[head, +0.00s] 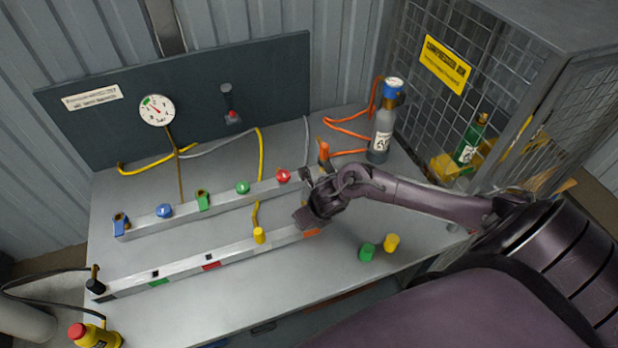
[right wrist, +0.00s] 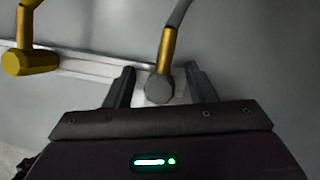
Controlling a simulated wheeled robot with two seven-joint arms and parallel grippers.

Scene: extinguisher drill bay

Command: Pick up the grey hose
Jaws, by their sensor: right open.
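The grey hose (head: 306,140) hangs down in front of the dark back panel, and its lower end is hidden behind my right gripper in the head view. In the right wrist view the grey hose (right wrist: 181,12) ends in a brass sleeve and a round grey plug (right wrist: 159,89). My right gripper (head: 303,196) is over the metal rails at the right of the bench. Its two fingers stand apart on either side of the grey plug, with gaps visible on both sides. My left gripper is not in view.
A yellow hose end (right wrist: 17,62) is left of the right gripper; its yellow plug (head: 259,235) sits at the front rail. Green (head: 367,252) and yellow (head: 391,242) caps stand front right. A grey cylinder (head: 381,138) stands behind my arm, near a mesh cage (head: 545,85).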

